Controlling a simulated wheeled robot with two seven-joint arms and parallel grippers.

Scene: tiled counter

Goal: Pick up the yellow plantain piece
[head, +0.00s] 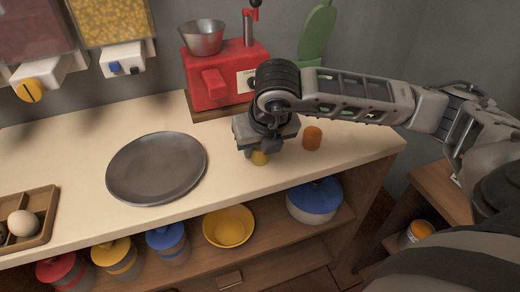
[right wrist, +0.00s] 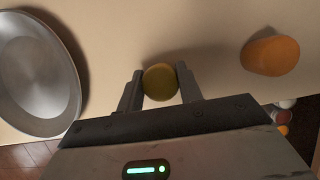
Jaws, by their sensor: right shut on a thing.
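The yellow plantain piece (right wrist: 160,82) sits between the two fingers of my right gripper (right wrist: 160,86) in the right wrist view, with a finger against each side. In the head view the right gripper (head: 258,152) points down over the counter, and a small part of the yellow piece (head: 260,158) shows below it. The gripper hides most of the piece there. I cannot tell whether it still touches the counter. My left gripper is not in view.
An orange piece (head: 312,138) stands just right of the gripper, also in the right wrist view (right wrist: 270,55). A grey plate (head: 156,168) lies to the left. A red machine (head: 225,75) stands behind. A wooden tray with an egg (head: 22,223) is at far left.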

